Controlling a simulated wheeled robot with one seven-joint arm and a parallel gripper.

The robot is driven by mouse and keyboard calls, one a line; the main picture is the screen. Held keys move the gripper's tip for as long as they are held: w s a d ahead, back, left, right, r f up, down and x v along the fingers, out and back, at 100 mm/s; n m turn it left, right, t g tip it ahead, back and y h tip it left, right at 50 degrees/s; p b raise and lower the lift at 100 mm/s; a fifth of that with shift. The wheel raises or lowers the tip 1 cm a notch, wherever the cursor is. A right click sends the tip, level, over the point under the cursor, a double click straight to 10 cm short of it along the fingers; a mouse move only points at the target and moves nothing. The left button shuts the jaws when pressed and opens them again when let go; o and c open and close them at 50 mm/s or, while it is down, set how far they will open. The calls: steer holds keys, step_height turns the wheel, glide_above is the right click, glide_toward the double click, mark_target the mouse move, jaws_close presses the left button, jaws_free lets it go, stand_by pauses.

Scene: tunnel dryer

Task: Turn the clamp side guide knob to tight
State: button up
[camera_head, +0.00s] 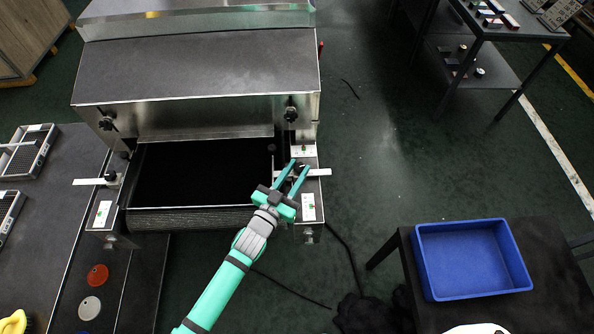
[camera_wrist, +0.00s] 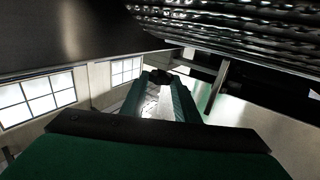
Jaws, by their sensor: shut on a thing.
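The dryer's side guide clamp on the right has a pale flat bar (camera_head: 318,172) sticking out to the right. My gripper (camera_head: 300,165) reaches up to this clamp from below, with its two green fingers pointing away from me. In the wrist view, the fingers (camera_wrist: 160,84) have a dark knob (camera_wrist: 158,76) between their tips. This is the clamp side guide knob, and my gripper is shut on it. The fingers mostly hide the knob in the head view, so its turned position cannot be told. A matching dark knob (camera_head: 110,175) with a pale bar (camera_head: 90,181) is on the left side.
The dryer's dark belt (camera_head: 200,175) lies left of my gripper, under the metal hood (camera_head: 200,70). Other black knobs (camera_head: 291,113) are on the hood's front. A blue bin (camera_head: 428,265) stands on a table at the right. The floor between is open, with dark cables.

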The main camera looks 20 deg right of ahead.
steer(key=shift+a+f+m+g+h, duration=0.15)
steer(key=shift+f+m+g+h, duration=0.05)
steer(key=shift+m+g+h, duration=0.45)
steer(key=o, duration=1.1)
steer(key=shift+r, duration=0.1)
steer(key=shift+c, duration=0.2)
steer(key=v, duration=1)
steer(key=shift+s+a+r, duration=0.1)
steer(key=shift+s+a, duration=0.05)
steer(key=shift+a, duration=0.15)
